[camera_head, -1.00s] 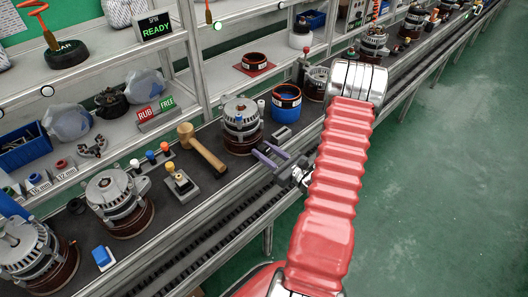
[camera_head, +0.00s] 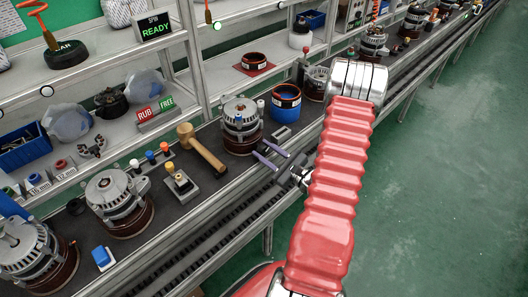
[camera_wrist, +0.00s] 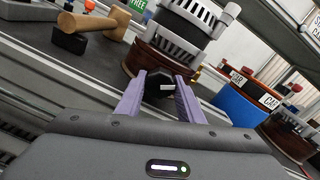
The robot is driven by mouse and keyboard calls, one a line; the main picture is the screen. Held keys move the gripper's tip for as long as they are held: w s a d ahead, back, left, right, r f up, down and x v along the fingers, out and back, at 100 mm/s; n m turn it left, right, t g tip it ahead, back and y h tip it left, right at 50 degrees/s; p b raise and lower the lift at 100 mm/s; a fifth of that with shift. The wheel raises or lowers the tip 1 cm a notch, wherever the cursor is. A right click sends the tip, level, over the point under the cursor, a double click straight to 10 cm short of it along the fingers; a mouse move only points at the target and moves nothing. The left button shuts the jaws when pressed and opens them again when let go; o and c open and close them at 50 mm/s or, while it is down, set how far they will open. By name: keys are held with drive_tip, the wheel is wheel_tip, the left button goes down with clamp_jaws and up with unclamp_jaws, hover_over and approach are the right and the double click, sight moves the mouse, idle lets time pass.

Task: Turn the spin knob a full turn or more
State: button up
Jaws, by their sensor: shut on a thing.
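My gripper (camera_head: 261,148) has two purple fingers and is at the front edge of the bench, just in front of an alternator (camera_head: 240,126). In the wrist view, my gripper (camera_wrist: 159,80) is shut on a dark knob (camera_wrist: 155,86) with a small white mark on it. The knob sits between the fingers, low in front of the alternator (camera_wrist: 158,59) with its copper-brown base. In the head view the knob is too small and dark to make out clearly.
A wooden mallet (camera_head: 203,150) lies left of the gripper. A blue and dark ring container (camera_head: 286,104) stands behind it to the right. A RUB/FREE sign (camera_head: 156,112) and a block with a yellow-topped post (camera_head: 180,184) are to the left. Open floor lies at the right.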

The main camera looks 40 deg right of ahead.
drive_tip(key=shift+a+n, duration=0.15)
drive_tip(key=shift+n, duration=0.95)
drive_tip(key=o, duration=1)
drive_tip(key=shift+o, duration=0.2)
drive_tip(key=shift+s+f, duration=0.1)
